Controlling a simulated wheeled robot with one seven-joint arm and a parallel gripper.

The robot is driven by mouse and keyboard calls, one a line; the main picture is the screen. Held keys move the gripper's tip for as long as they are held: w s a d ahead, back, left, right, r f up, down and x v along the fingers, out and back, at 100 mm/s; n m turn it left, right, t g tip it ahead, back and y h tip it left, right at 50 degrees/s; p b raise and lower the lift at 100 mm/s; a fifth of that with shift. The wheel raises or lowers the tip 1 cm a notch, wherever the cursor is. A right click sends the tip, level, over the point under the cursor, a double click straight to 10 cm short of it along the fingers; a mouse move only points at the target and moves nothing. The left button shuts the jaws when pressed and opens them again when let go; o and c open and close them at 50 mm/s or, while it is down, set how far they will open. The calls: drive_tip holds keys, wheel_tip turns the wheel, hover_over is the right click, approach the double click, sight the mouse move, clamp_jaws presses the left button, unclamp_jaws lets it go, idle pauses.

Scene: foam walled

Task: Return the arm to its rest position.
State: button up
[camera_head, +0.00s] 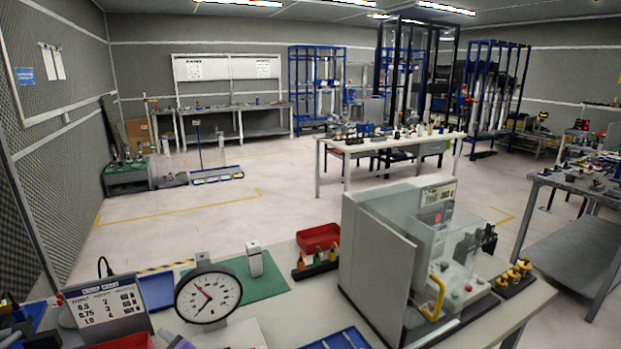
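My arm and my gripper do not show in the head view, so I cannot see the arm's pose or what the gripper holds. In front of me is a light workbench (285,312). On it stand a round dial gauge (208,294) with a white face and a grey block (254,259) upright on a green mat (262,284).
A grey machine with a clear guard (380,250) stands at the bench's right. A red bin (318,238) sits at the back edge, a chart sign (104,304) at the left, a blue tray (340,340) in front. Open floor (190,220) lies beyond, before another table (390,143).

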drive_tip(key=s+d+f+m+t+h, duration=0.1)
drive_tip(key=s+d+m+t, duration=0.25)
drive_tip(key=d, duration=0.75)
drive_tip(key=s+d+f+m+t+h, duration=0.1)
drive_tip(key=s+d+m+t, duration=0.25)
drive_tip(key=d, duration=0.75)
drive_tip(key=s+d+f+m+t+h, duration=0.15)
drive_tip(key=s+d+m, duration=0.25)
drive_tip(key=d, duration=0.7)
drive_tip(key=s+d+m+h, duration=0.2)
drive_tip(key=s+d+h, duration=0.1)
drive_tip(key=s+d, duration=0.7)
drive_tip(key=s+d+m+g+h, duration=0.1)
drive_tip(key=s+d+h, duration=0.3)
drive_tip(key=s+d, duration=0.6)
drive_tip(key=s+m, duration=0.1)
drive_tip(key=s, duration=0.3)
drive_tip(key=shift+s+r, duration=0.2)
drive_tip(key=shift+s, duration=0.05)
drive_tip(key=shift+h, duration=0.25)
